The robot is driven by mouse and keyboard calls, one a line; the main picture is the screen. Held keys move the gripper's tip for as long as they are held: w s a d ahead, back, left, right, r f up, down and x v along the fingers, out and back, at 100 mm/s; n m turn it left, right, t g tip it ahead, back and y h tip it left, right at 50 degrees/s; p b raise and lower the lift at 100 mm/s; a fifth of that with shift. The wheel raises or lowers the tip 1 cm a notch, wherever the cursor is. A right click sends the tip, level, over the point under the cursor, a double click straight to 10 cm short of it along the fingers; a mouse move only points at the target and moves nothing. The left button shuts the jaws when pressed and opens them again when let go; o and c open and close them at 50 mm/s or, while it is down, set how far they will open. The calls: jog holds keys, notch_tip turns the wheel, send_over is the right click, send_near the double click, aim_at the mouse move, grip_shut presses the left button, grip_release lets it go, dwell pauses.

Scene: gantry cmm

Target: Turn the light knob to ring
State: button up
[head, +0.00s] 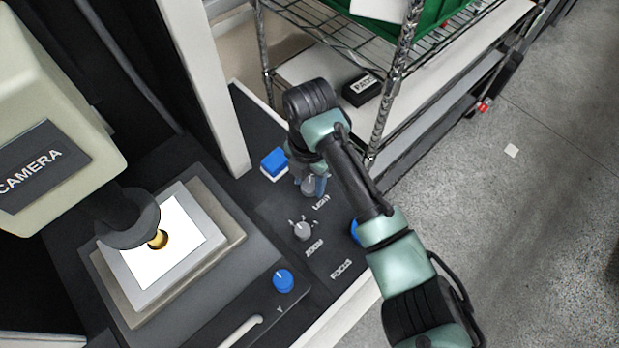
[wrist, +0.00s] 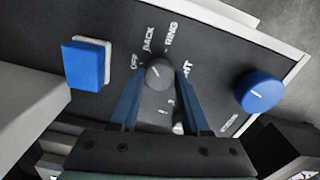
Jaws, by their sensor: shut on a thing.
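The light knob (wrist: 159,74) is a small grey round knob on the dark control panel (head: 262,205). The labels OFF, BACK and RING are printed around its far side in the wrist view. A pale pointer line shows on its top, seemingly toward the upper left; which label it meets is hard to tell. My gripper (wrist: 158,84) is shut on the light knob, with one blue finger on each side of it. In the head view the light knob (head: 308,187) shows just under my gripper (head: 312,180), partly covered by the fingers.
A grey zoom knob (head: 302,231) sits close by. A blue focus knob (wrist: 259,91), a blue rocker switch (head: 274,164) and a blue Y knob (head: 283,281) are also near. The camera column (head: 215,90) stands left, and a wire shelf (head: 330,40) stands behind.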

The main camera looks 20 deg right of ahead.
aim_at(309, 184)
grip_shut()
jog(key=shift+r, duration=0.1)
jog(key=m+p, duration=0.3)
jog(key=m, duration=0.1)
jog(key=shift+m+p, duration=1.3)
jog(key=shift+m, duration=1.1)
jog(key=o, duration=1)
grip_release()
notch_tip(309, 184, up, 13)
jog(key=shift+f+p, duration=0.1)
jog(key=shift+p, duration=0.8)
